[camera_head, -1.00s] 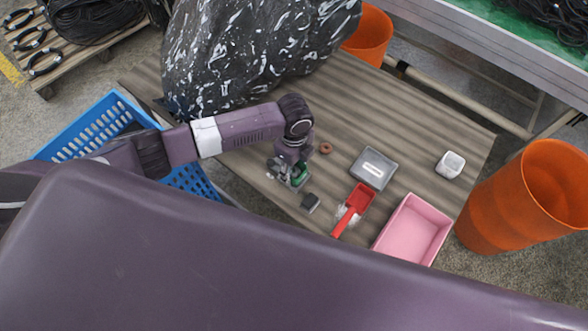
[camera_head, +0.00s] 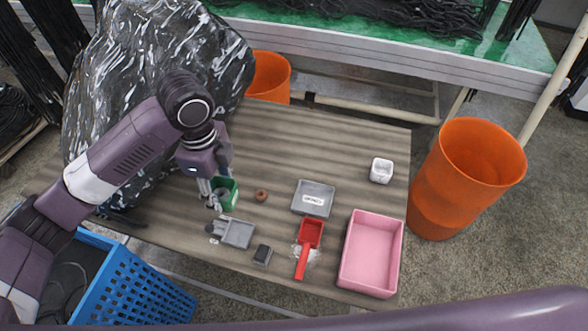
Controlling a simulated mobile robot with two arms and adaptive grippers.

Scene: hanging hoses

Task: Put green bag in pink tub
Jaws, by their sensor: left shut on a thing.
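The green bag (camera_head: 230,187) is at the left gripper, partly hidden by its fingers. My left gripper (camera_head: 215,201) points down over the left part of the table and is shut on the green bag. I cannot tell whether the bag touches the table. The pink tub (camera_head: 370,255) stands at the table's front right corner, open at the top, and looks empty. It is well to the right of my left gripper. My right gripper is not in view.
Between bag and tub lie a brown ring (camera_head: 261,196), a grey tray (camera_head: 313,198), a red scoop (camera_head: 309,235), a grey dustpan-like piece (camera_head: 238,234) and a dark block (camera_head: 262,254). A white cup (camera_head: 381,170) stands behind the tub. A large black wrapped bundle (camera_head: 120,95) fills the left.

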